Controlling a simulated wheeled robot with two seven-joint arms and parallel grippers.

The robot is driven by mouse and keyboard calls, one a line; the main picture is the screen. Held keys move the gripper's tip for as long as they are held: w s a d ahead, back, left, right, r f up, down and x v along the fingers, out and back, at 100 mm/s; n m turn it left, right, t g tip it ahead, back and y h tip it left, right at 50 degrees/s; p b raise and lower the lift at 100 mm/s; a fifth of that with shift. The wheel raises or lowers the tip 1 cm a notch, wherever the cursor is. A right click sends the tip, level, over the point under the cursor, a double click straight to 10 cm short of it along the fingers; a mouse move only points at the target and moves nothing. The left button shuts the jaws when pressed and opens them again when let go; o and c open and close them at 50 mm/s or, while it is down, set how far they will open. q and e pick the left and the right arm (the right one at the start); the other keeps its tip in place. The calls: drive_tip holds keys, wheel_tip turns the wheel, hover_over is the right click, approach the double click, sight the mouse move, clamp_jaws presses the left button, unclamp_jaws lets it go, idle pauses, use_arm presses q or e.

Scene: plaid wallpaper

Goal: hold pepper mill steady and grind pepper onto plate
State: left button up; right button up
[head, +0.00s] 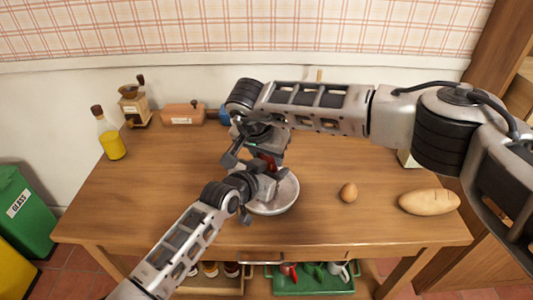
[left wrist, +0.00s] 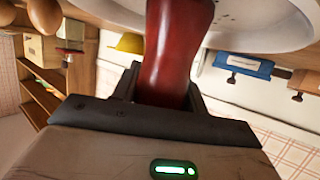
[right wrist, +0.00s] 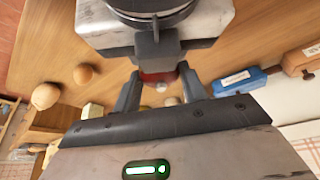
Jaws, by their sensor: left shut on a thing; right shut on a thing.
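The red pepper mill (head: 267,161) is mostly hidden by my grippers in the head view, above the pale round plate (head: 287,196). In the left wrist view its glossy red body (left wrist: 172,45) stands between the fingers of my left gripper (left wrist: 162,88), which is shut on it. The plate (left wrist: 265,30) shows behind it with small dark specks on it. My right gripper (right wrist: 160,88) is above the left one and shut on the mill's top, where a bit of red (right wrist: 158,76) and a small metal knob show between its fingers.
A brown egg (head: 349,192) and a long loaf-like item (head: 429,202) lie right of the plate. An oil bottle (head: 110,140), a coffee grinder (head: 133,105), a brown box (head: 183,114) and a blue box (head: 225,115) stand at the back left. The left front tabletop is clear.

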drive_tip(key=m, duration=0.2)
drive_tip(key=m+g+h, duration=0.1)
drive_tip(key=m, duration=0.1)
drive_tip(key=shift+a+m+h, duration=0.1)
drive_tip(key=shift+m+h, duration=0.2)
drive_tip(key=o, duration=1)
drive_tip(key=shift+r, duration=0.1)
drive_tip(key=v, duration=1.1)
drive_tip(key=shift+s+a+r, duration=0.1)
drive_tip(key=shift+a+r, duration=0.05)
drive_tip(key=shift+r, duration=0.2)
